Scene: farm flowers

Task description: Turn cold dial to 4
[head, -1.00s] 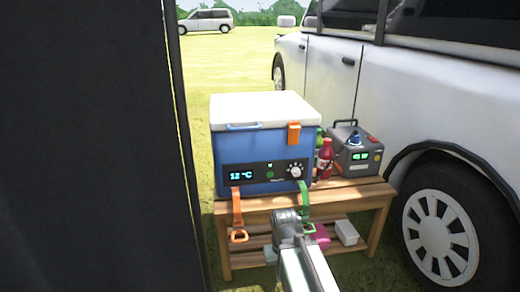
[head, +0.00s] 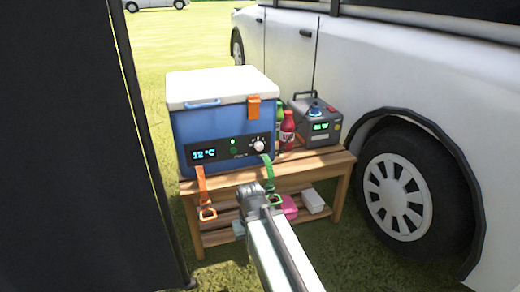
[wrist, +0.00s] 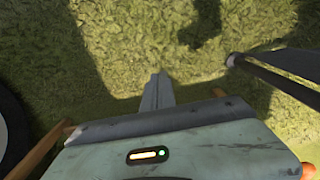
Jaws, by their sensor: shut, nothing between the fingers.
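The cold dial (head: 259,146) is a small pale knob at the right end of the black control panel (head: 221,151) on the front of a blue cooler (head: 185,125) with a white lid. Its setting is too small to read. The panel's display (head: 204,154) reads about 12 °C, and a small green light shows beside it. My gripper (wrist: 157,91) is shut and empty in the wrist view, pointing at the grass. In the head view my arm's end is below and in front of the dial, apart from it; the fingertips are hidden there.
The cooler stands on a wooden bench (head: 329,160) with a lower shelf. An orange strap (head: 203,185) and a green strap (head: 268,172) hang from its front. A red bottle (head: 287,132) and a grey power box (head: 316,119) stand right. A white vehicle (head: 430,85) is beyond.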

